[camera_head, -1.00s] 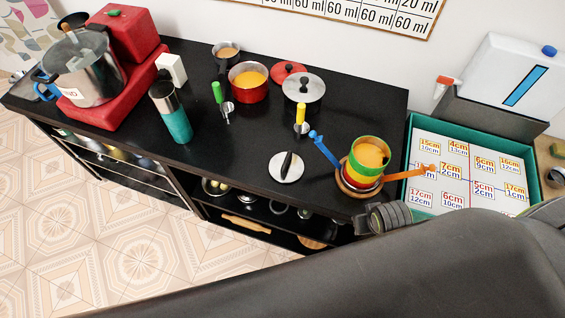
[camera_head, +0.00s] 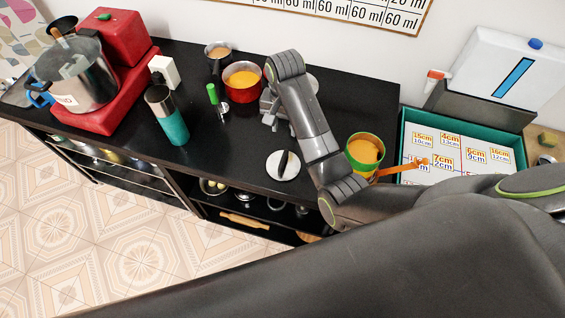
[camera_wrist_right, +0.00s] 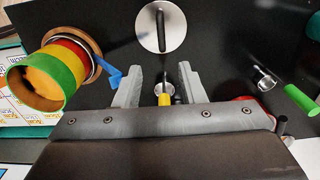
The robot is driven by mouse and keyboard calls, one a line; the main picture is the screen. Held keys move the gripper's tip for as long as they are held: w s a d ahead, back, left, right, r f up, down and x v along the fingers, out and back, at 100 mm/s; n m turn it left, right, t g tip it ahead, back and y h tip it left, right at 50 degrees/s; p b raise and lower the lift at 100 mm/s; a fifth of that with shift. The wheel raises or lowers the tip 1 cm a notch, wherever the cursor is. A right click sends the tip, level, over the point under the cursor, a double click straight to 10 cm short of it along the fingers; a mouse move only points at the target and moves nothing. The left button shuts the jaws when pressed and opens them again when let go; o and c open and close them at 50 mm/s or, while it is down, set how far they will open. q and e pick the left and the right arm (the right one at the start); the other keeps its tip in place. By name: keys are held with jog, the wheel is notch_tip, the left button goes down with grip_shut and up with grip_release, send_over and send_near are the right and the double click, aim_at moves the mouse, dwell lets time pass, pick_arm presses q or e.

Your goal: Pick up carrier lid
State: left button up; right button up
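A flat round white lid with a dark bar handle (camera_head: 283,165) lies on the black counter near its front edge. I take it as the carrier lid; it also shows at the top of the right wrist view (camera_wrist_right: 161,27). The stacked carrier (camera_head: 366,152), with green, yellow and red bands, stands to the lid's right in the head view. My right gripper (camera_head: 272,118) is over the counter behind the lid. My left gripper is out of view.
A teal flask (camera_head: 167,116) stands left of the lid, and a green-handled spoon (camera_head: 217,101) lies behind. A red pot (camera_head: 242,94) is near my right gripper. A teal-edged box with number cards (camera_head: 402,124) is at the right. The counter just around the lid is clear.

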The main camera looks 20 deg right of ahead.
jog(key=b, duration=0.2)
send_over(283, 158)
jog(key=f, duration=1.1)
jog(key=shift+d+f, duration=0.15)
jog(key=shift+d, duration=0.05)
jog(key=shift+f, duration=0.45)
jog(key=shift+a+f, duration=0.1)
jog(key=shift+f, duration=0.5)
jog(key=shift+f+p, duration=0.45)
jog(key=shift+f, duration=1.5)
jog(key=shift+c, duration=0.2)
grip_shut()
